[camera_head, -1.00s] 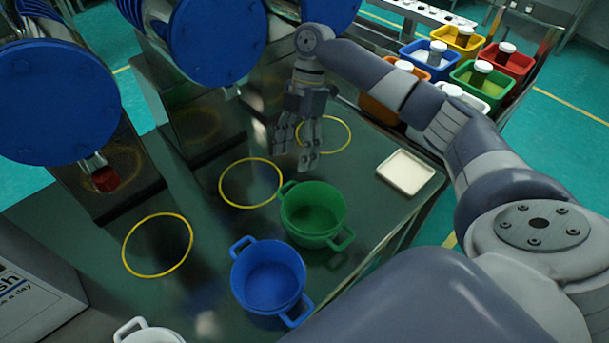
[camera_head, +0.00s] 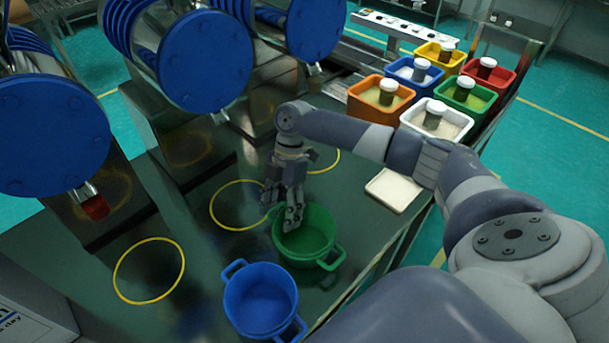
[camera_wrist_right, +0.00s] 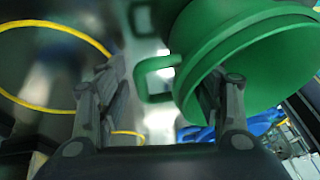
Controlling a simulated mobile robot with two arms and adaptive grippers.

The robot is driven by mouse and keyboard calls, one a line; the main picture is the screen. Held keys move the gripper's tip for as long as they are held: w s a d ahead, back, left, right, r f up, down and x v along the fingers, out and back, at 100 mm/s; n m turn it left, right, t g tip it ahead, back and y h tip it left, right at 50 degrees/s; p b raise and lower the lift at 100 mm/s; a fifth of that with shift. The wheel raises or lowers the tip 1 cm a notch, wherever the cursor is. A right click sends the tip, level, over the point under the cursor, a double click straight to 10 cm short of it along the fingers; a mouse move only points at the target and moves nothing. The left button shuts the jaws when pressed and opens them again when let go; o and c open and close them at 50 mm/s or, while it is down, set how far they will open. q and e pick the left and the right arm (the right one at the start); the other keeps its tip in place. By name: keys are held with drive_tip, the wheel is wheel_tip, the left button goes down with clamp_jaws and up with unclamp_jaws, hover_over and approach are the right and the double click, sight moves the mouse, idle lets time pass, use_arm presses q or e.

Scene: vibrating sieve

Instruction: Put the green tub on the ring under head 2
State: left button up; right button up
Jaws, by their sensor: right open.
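My right gripper (camera_head: 281,210) is open at the tub's upper-left handle, one finger over the tub's inside and the other outside. In the right wrist view the tub (camera_wrist_right: 255,50) fills the upper right, and its handle (camera_wrist_right: 145,80) lies between the spread fingers (camera_wrist_right: 165,100). Contact cannot be told. A yellow ring (camera_head: 211,205) lies empty in front of the middle blue-disc head (camera_head: 205,60), just left of the tub. My left gripper is out of view.
A blue tub (camera_head: 260,300) stands close in front of the green one. Another empty yellow ring (camera_head: 115,274) is at left, and a third is partly hidden behind my arm. A white square tray (camera_head: 394,189) lies at right. Coloured bins (camera_head: 378,100) with jars stand behind.

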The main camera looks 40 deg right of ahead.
drive_tip(key=c, duration=1.4)
drive_tip(key=shift+r, duration=0.1)
drive_tip(key=shift+r, duration=0.6)
wheel_tip(320, 180, up, 2)
drive_tip(key=shift+s+r+b, duration=0.1)
drive_tip(key=shift+s+b, duration=0.05)
drive_tip(key=shift+b, duration=0.25)
drive_tip(key=s, duration=0.5)
drive_tip(key=s+a+r+b, duration=0.1)
drive_tip(key=s, duration=0.9)
drive_tip(key=shift+s+a+r, duration=0.2)
drive_tip(key=shift+s, duration=0.2)
